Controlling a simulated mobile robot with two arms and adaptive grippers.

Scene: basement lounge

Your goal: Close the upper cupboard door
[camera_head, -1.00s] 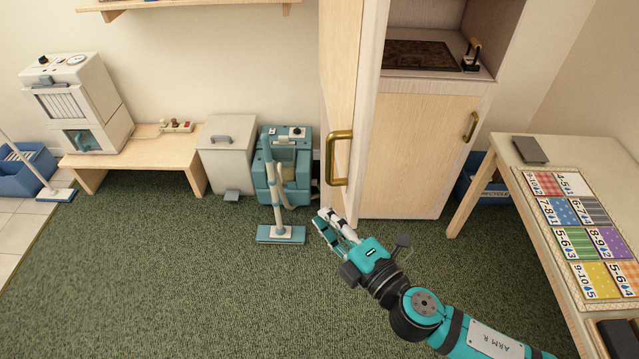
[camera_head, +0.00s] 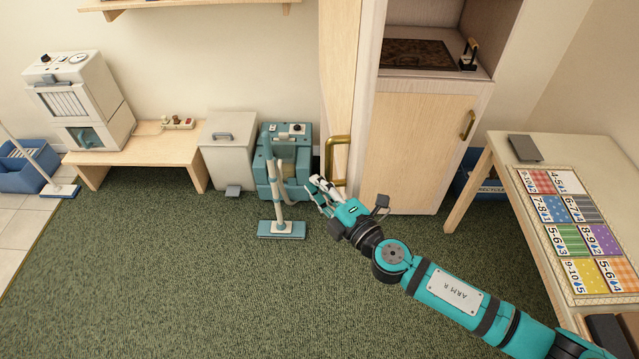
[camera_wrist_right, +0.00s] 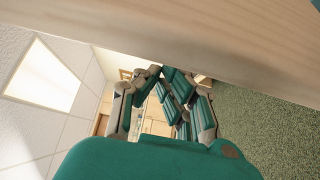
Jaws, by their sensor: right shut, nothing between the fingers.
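The upper cupboard door (camera_head: 340,75) is a pale wood panel, swung open toward me at the left side of the cupboard (camera_head: 421,140). It bears a brass handle (camera_head: 336,160) near its lower end. My right gripper (camera_head: 317,187) is shut and empty, just below and left of the handle, partly in front of its lower end. I cannot tell whether it touches the door. In the right wrist view the fingers (camera_wrist_right: 165,95) are near a pale wood panel (camera_wrist_right: 200,35) that crosses the top. My left gripper is not in view.
The lower cupboard door (camera_head: 415,150) is shut. A teal cleaner (camera_head: 285,170) with a floor head (camera_head: 281,229) stands left of my right gripper, beside a grey bin (camera_head: 228,150). A table with cards (camera_head: 540,240) stands at the right. The green carpet is clear in front.

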